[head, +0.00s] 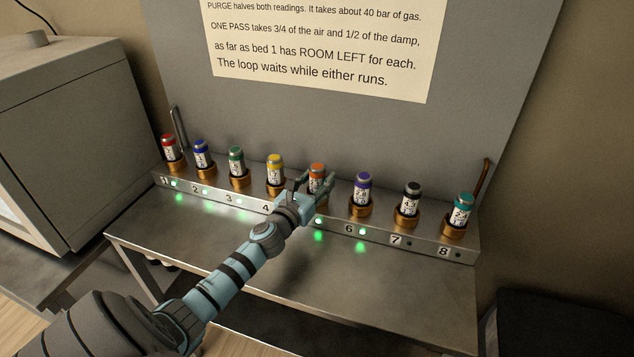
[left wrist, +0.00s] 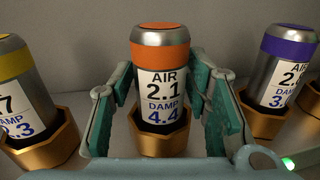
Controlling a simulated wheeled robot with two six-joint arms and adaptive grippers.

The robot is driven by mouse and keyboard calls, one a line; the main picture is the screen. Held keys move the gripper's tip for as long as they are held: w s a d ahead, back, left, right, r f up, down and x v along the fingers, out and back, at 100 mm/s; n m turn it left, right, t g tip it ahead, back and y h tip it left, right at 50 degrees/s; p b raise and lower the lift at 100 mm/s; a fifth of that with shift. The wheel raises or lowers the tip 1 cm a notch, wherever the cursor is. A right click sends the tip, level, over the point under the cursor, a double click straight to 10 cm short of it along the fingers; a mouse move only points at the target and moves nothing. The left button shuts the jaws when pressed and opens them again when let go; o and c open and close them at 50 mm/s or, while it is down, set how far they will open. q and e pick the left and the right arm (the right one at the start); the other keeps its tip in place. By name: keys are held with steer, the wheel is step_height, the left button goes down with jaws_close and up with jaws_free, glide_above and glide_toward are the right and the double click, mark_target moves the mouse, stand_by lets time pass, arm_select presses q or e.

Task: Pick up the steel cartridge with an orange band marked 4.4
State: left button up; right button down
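The steel cartridge with an orange band (head: 317,170) stands upright in a brass socket of the rack, between the yellow-banded and purple-banded ones. In the left wrist view this cartridge (left wrist: 161,52) has a label reading AIR 2.1, DAMP 4.4. My left gripper (head: 317,185) reaches it from the front. In the left wrist view the left gripper (left wrist: 158,92) is open, one finger on each side of the cartridge. Narrow gaps show between the pads and the cartridge. The gripper hides part of the socket and its number. My right gripper is not in view.
The yellow-banded cartridge (head: 275,162) and the purple-banded cartridge (head: 362,186) stand close on either side. Other cartridges fill the rack (head: 430,243). Green lights glow at several sockets; 7 and 8 are dark. A grey panel with a sign (head: 320,45) rises behind. The steel bench (head: 370,295) in front is clear.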

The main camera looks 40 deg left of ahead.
arm_select(q)
jaws_close()
